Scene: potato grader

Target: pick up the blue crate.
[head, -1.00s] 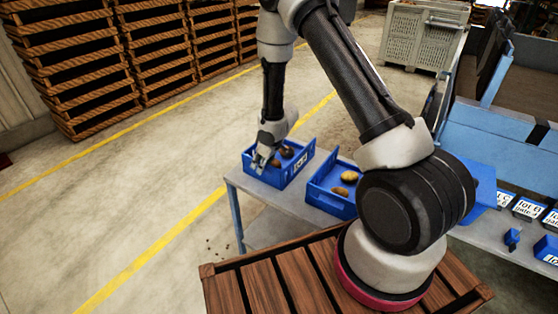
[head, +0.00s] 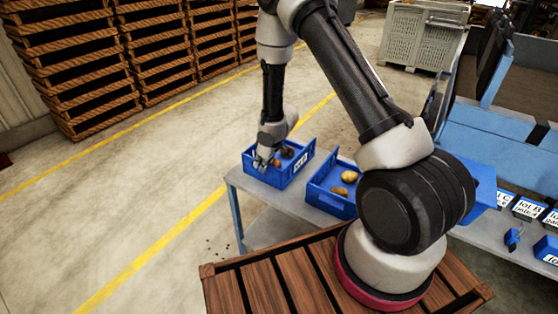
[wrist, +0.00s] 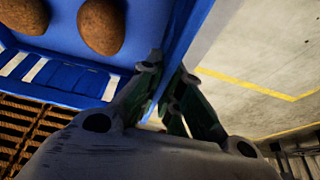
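A blue crate (head: 290,178) with brown potatoes in it stands at the left end of the grey table. A white label is on its side. My gripper (head: 262,163) is at the crate's left wall, pointing down. In the wrist view my gripper (wrist: 165,100) has its fingers on both sides of the crate's thin wall (wrist: 185,45), close together, so it looks shut on that wall. Two potatoes (wrist: 101,26) lie inside the crate, left of the fingers. The fingertips are partly hidden.
A second blue crate (head: 322,197) with potatoes stands close to the right on the table (head: 240,183). My arm hides part of it. Small labelled blue bins (head: 528,209) line the right. A wooden pallet surface (head: 262,290) is in front. Open floor lies left.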

